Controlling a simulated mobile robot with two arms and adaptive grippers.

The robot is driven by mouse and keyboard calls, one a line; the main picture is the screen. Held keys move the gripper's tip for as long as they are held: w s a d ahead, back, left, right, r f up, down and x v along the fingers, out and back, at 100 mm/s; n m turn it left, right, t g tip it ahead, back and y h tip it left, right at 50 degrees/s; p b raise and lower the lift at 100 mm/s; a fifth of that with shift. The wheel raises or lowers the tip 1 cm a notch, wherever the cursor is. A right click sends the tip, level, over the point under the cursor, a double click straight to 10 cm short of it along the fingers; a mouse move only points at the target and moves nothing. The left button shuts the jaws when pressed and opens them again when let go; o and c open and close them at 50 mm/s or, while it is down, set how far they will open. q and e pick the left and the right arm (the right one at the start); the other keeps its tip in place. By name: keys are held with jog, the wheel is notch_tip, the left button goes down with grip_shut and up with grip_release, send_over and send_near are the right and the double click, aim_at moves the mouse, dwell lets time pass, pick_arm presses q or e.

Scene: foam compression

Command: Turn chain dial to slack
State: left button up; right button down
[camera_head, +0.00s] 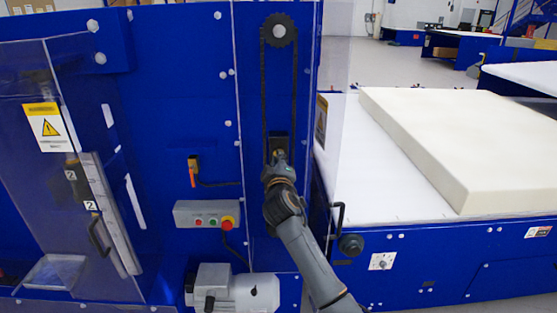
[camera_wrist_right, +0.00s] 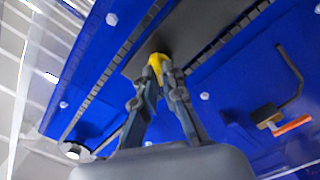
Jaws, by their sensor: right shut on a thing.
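The chain dial shows as a small yellow knob (camera_wrist_right: 158,64) on a dark plate in the right wrist view. In the head view its dark mounting plate (camera_head: 279,141) sits between the two runs of the chain (camera_head: 263,95), under the upper sprocket (camera_head: 279,30). My right gripper (camera_head: 279,158) reaches up to the plate from below and covers most of the knob. In the right wrist view its fingers (camera_wrist_right: 163,72) are closed around the yellow knob. The dial's markings cannot be read. My left gripper is not in view.
A control box with buttons (camera_head: 200,213) and a motor (camera_head: 240,290) are left of my arm. An orange-handled switch (camera_head: 193,175) is on the blue panel. A clear guard door (camera_head: 85,200) stands at left. A foam block (camera_head: 470,140) lies on the white table at right.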

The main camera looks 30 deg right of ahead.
jog(key=shift+n, duration=0.3)
jog(key=shift+f, duration=0.1)
jog(key=c, duration=1.4)
grip_release()
jog(key=shift+c, duration=0.2)
jog(key=shift+s+a, duration=0.1)
jog(key=v, duration=1.1)
jog(key=shift+s+a, duration=0.15)
jog(key=shift+s, duration=0.2)
